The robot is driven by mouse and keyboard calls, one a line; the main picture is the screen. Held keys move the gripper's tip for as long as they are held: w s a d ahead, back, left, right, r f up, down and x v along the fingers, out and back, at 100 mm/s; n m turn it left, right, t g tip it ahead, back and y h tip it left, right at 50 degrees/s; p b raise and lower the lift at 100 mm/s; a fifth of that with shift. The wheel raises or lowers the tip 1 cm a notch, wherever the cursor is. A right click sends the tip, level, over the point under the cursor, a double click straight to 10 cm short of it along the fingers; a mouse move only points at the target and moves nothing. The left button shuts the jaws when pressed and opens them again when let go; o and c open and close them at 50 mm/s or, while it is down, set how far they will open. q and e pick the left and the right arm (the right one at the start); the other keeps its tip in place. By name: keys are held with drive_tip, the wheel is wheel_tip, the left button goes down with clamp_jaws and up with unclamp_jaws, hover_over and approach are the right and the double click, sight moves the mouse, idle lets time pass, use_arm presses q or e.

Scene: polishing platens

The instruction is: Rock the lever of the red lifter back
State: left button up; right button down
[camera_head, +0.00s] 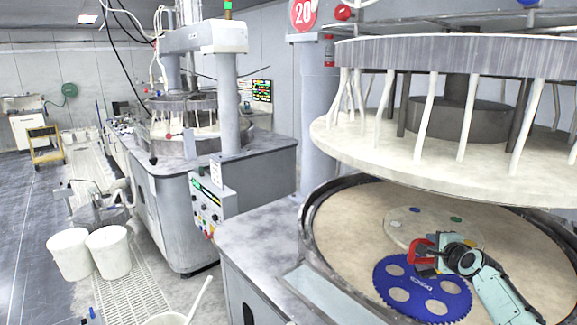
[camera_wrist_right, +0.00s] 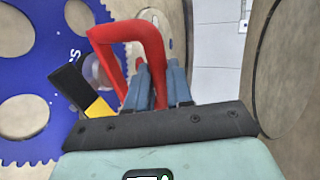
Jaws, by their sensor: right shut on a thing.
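The red lifter (camera_head: 415,249) stands over the blue toothed carrier (camera_head: 405,285) on the lower platen. Its red loop handle (camera_wrist_right: 129,33) fills the middle of the right wrist view. My right gripper (camera_head: 432,256) is shut on the side of that handle, with its blue-grey fingers (camera_wrist_right: 160,85) around it. The black lever (camera_wrist_right: 70,85) with a yellow part sticks out left of the fingers, tilted up to the left and apart from them. A pale round cup shows partly behind it. My left gripper is not in view.
The upper platen (camera_head: 450,185) hangs above my right arm with several white hoses. A pale disc (camera_head: 400,222) with small coloured dots lies behind the blue carrier. The lower platen's rim (camera_head: 309,240) curves around on the left. White buckets (camera_head: 110,250) stand on the floor far left.

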sight(429, 263)
drive_tip(key=shift+r, duration=0.55)
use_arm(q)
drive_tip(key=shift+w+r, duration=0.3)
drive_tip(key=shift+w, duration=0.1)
use_arm(e)
drive_tip(key=shift+r, duration=1.05)
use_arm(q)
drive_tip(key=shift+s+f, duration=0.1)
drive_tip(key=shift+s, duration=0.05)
use_arm(e)
drive_tip(key=shift+s, duration=0.1)
